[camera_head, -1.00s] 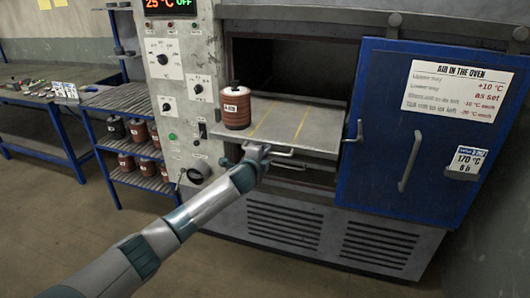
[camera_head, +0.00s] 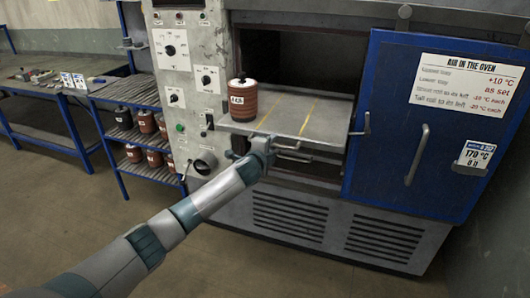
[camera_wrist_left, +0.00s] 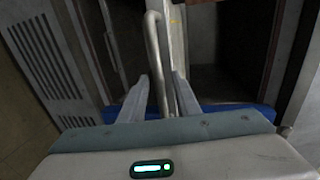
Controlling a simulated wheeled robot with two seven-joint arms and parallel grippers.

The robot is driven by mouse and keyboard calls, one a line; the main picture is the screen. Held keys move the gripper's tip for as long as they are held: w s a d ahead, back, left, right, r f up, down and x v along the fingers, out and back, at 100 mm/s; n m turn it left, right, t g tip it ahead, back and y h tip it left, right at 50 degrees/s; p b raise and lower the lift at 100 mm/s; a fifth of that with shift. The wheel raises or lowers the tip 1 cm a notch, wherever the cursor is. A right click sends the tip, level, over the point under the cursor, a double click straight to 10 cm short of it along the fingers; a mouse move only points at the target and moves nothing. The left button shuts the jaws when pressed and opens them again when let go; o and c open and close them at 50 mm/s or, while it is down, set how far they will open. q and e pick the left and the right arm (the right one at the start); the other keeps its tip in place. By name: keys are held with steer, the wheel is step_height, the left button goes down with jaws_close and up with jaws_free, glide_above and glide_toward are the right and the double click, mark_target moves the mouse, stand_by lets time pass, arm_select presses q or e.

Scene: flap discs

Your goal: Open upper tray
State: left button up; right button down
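The upper tray (camera_head: 305,112) is a grey metal shelf with yellow lines, standing out from the front of the oven (camera_head: 305,65). A brown-red stack of flap discs (camera_head: 243,101) with a white label stands upright on its left part. My left gripper (camera_head: 268,146) is at the tray's front edge, by the left end of the bar handle. In the left wrist view, the handle (camera_wrist_left: 155,50) runs between the two fingers (camera_wrist_left: 160,80), which are apart with visible gaps beside the bar. My right gripper is not in view.
The blue oven door (camera_head: 395,170) stands open at the right, with its own handle and paper notes. A control panel (camera_head: 188,85) is at the left. A blue-framed rack (camera_head: 130,150) holds more disc stacks further left. A second bar handle (camera_head: 296,158) shows below the tray.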

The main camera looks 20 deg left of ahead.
arm_select(q)
steer(key=shift+s, duration=0.15)
steer(key=b+v, duration=0.4)
steer(key=v, duration=1.3)
